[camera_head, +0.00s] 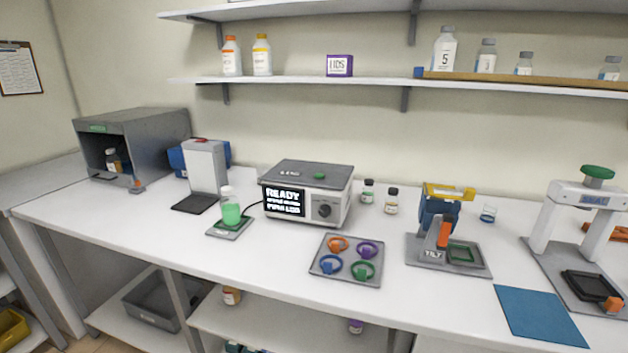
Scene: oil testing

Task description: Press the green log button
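A small green button (319,176) sits on the grey top of a white boxy instrument (308,193) in the middle of the bench. A small pale label lies left of the button on the same top; I cannot read it. The instrument's front has a black screen (284,200) showing "READY" with smaller lines below, and a dark round knob (324,210). A larger green knob (597,173) tops the white press frame at the far right. Neither of my grippers is in view.
A bottle of green liquid (230,208) stands on a small plate left of the instrument. A tray (347,282) with coloured rings lies in front. Two small bottles (391,201) and a tilt stand (448,255) are to the right. A shelf (380,82) runs above the bench.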

